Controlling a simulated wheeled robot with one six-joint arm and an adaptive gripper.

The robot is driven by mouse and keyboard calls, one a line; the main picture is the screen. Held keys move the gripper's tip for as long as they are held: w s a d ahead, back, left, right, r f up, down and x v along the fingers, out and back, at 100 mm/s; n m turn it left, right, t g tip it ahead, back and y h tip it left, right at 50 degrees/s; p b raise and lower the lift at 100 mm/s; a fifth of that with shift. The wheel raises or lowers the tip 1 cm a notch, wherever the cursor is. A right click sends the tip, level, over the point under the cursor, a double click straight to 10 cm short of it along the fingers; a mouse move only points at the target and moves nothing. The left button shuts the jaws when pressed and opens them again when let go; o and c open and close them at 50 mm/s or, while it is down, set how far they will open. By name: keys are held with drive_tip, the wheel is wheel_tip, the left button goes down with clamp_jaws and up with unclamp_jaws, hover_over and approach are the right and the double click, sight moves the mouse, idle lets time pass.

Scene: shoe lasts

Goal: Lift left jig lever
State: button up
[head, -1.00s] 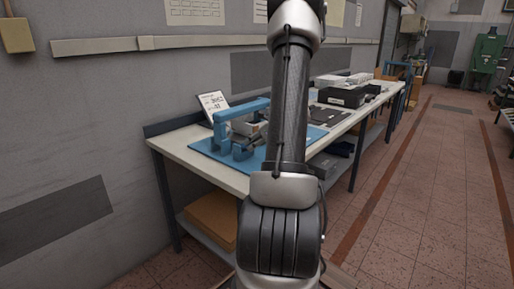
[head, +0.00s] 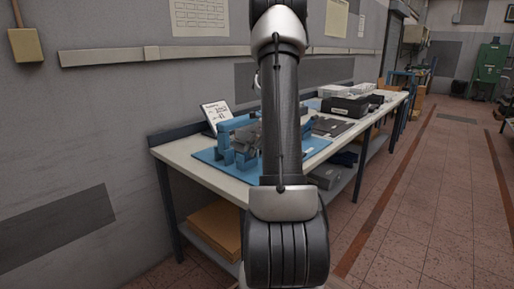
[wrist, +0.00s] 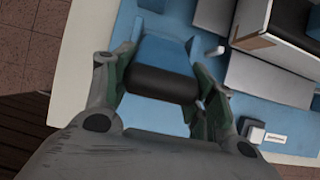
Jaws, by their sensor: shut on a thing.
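In the wrist view, my gripper (wrist: 163,72) has its two fingers on either side of a black cylindrical grip (wrist: 162,83). The grip is at the end of a blue lever (wrist: 165,52), and the fingers are shut on it. In the head view, the blue jig (head: 226,155) stands on a blue mat (head: 205,156) at the near end of the bench. My own arm covers the right part of the jig. Grey parts show among the blue ones, and I cannot tell there which belong to my gripper. The lever's angle is unclear.
The bench (head: 225,184) runs along the wall. A tilted sign (head: 215,113) stands behind the jig. Black boxes (head: 345,107) and dark flat sheets (head: 331,126) lie further along. A cardboard box (head: 215,228) is on the lower shelf. The floor at right is clear.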

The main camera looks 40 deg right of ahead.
drive_tip(key=shift+r, duration=0.1)
drive_tip(key=o, duration=1.4)
drive_tip(key=shift+o, duration=0.2)
drive_tip(key=v, duration=1.1)
drive_tip(key=shift+s+r, duration=0.25)
drive_tip(key=shift+r, duration=0.1)
drive_tip(key=shift+a, duration=0.1)
